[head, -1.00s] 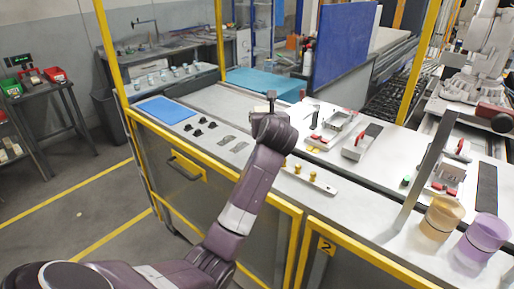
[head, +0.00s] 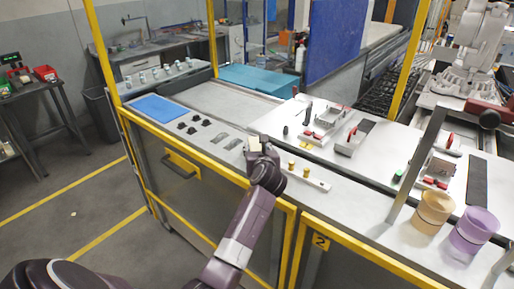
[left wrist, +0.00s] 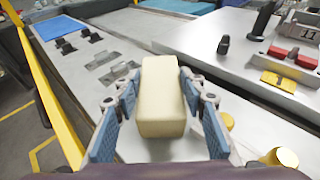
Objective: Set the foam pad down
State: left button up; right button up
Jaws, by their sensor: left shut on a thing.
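The foam pad, a cream-coloured rectangular block, is between the fingers of my left gripper (head: 258,157). In the left wrist view the foam pad (left wrist: 162,92) points away from me, with the blue-padded fingers of the left gripper (left wrist: 158,104) shut on its sides. In the head view the pad (head: 253,144) shows small at the gripper's tip, over the bench (head: 225,125) near its front edge. I cannot tell whether its underside touches the bench. My right gripper is not in view.
A blue mat (head: 160,108) lies at the bench's left end, beside small black parts (head: 193,126) and flat grey plates (head: 229,143). A bar with brass knobs (head: 317,183) lies right of the gripper. Amber (head: 433,212) and purple (head: 475,233) cylinders stand at the right.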

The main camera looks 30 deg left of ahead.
pick_arm(q)
jog(key=o, duration=1.1)
jog(key=shift+f, duration=0.1)
